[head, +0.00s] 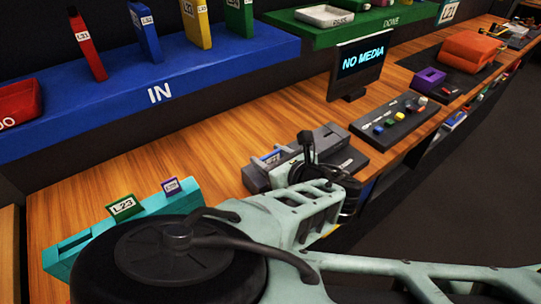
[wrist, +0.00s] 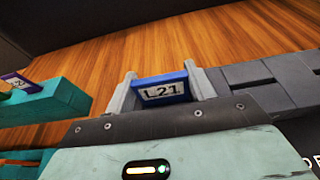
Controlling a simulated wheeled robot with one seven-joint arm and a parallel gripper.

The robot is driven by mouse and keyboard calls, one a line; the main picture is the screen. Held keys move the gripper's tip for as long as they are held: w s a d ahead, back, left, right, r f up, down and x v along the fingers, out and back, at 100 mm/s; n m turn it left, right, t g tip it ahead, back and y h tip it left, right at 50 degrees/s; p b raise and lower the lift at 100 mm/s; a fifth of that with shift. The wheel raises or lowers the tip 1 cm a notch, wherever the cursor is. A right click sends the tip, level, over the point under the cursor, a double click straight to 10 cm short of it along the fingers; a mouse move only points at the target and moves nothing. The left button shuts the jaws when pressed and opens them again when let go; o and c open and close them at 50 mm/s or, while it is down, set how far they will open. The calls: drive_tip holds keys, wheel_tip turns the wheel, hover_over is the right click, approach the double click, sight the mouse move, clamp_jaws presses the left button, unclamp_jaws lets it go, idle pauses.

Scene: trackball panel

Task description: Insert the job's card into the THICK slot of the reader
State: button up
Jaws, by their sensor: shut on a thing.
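The blue card labelled L21 (wrist: 164,91) is between the two light grey fingers of my gripper (wrist: 165,80), which is shut on it. In the head view a small part of the blue card (head: 271,157) shows at the left part of the grey reader (head: 328,137). The reader also shows in the wrist view (wrist: 275,78), to the right of the card. The card's lower part is hidden behind my gripper's body, so I cannot tell how deep it sits or in which slot. My arm hides part of the reader.
A teal rack (head: 70,250) at the left holds a green card labelled L23 (head: 122,206) and a purple card (head: 171,186). A screen (head: 361,63) reads NO MEDIA. A button panel (head: 393,119) stands right of the reader. The blue IN shelf (head: 215,62) runs behind.

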sight(271, 157)
drive_tip(key=shift+f, duration=0.3)
drive_tip(key=o, duration=1.1)
drive_tip(key=shift+s, duration=0.1)
drive_tip(key=shift+s+d+r, duration=0.1)
drive_tip(key=shift+s+d, duration=0.1)
drive_tip(key=shift+s, duration=0.1)
drive_tip(key=v, duration=0.2)
drive_tip(key=r+p+v, duration=0.1)
drive_tip(key=v, duration=0.2)
drive_tip(key=shift+s+d, duration=0.1)
drive_tip(key=shift+s, duration=0.05)
drive_tip(key=p+v, duration=0.2)
drive_tip(key=p, duration=0.3)
drive_tip(key=shift+f+p+v, duration=0.15)
drive_tip(key=shift+p+v, duration=2.05)
drive_tip(key=shift+p, duration=0.15)
drive_tip(key=shift+f+p+v, duration=0.1)
drive_tip(key=shift+p+v, duration=2.15)
drive_tip(key=shift+p, duration=0.1)
